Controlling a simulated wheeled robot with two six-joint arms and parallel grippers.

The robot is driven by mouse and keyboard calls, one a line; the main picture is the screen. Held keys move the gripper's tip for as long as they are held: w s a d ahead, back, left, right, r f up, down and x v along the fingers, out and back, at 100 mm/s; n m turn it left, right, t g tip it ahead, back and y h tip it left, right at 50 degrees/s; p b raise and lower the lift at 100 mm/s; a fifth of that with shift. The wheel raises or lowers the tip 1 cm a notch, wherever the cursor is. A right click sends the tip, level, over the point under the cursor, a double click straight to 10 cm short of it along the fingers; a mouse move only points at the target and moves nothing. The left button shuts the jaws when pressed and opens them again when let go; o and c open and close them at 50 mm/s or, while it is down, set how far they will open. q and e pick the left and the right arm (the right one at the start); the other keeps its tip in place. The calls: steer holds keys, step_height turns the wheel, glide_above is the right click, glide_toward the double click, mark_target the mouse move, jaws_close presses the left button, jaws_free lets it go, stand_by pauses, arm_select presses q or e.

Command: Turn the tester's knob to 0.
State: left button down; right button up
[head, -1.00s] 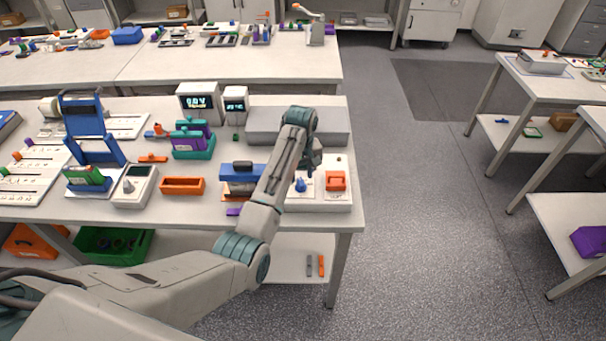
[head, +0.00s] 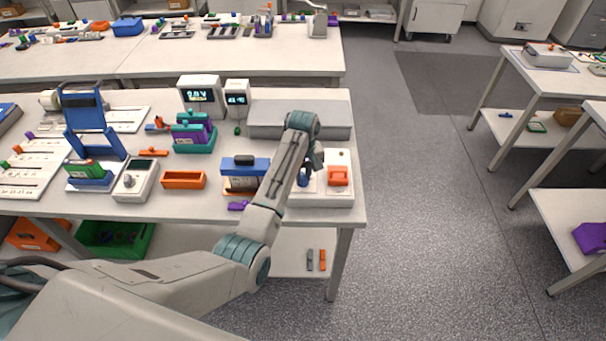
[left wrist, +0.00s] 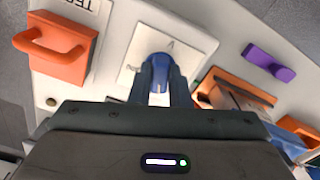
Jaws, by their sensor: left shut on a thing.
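The tester (head: 320,199) is a white box at the front right of the bench, with a blue knob (head: 303,181) and an orange handle-like part (head: 338,175). In the left wrist view the blue knob (left wrist: 160,68) sits on a white plate with a small "A" mark, and the orange part (left wrist: 55,48) is at upper left. My left gripper (left wrist: 161,82) is shut on the knob, one dark finger on each side. In the head view my left gripper (head: 308,168) partly covers the knob. The knob's exact setting cannot be read. My right gripper is out of view.
A blue and orange holder (head: 243,178) stands just left of the tester. A purple clip (head: 238,206) lies at the bench's front edge. A long grey box (head: 300,117) is behind the tester. A white handheld meter (head: 135,180) and an orange tray (head: 183,180) are further left.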

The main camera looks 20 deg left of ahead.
arm_select(q)
steer(key=shift+n, duration=0.3)
steer(key=n, duration=0.3)
steer(key=shift+n, duration=0.3)
steer(key=n, duration=0.3)
steer(key=shift+w, duration=0.1)
steer(key=shift+n, duration=0.3)
steer(key=c, duration=1.4)
jaws_free()
steer(key=shift+o, duration=0.2)
